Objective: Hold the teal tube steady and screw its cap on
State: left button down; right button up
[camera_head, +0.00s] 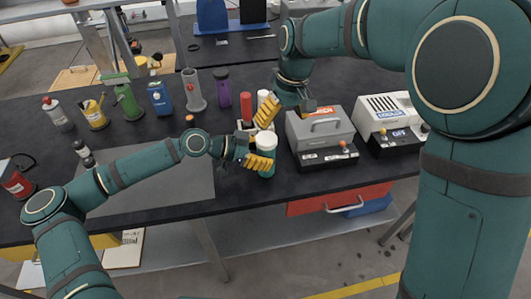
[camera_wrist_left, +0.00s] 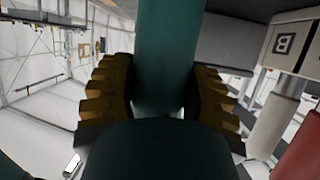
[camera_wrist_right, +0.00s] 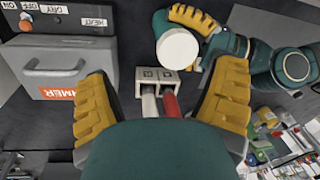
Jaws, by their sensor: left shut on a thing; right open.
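The teal tube (camera_head: 267,173) stands upright near the table's front edge, with the white cap (camera_head: 267,140) on its top. My left gripper (camera_head: 258,162) is shut around the tube's body, and the tube fills the space between its fingers in the left wrist view (camera_wrist_left: 165,60). My right gripper (camera_head: 267,110) is open and empty, above and behind the tube. In the right wrist view the round cap (camera_wrist_right: 178,49) lies off to the upper right of my open fingers, not between them. I cannot tell how tightly the cap sits.
A small rack (camera_wrist_right: 159,80) with a red and a white tube stands just behind the teal tube. A grey heater box (camera_head: 320,130) and a white device (camera_head: 390,118) stand to the right. Several bottles and a purple tube (camera_head: 222,88) line the back left.

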aim_at(266, 137)
jog(key=a+n, duration=0.2)
jog(key=a+r+n+h, duration=0.1)
jog(key=n, duration=0.2)
jog(key=shift+a+n+h, duration=0.3)
jog(key=shift+a, duration=0.1)
jog(key=shift+f, duration=0.15)
jog(key=shift+f, duration=3.9)
jog(key=c, duration=1.3)
jog(key=o, duration=1.3)
jog(key=shift+r, duration=0.1)
jog(key=shift+r, duration=2.2)
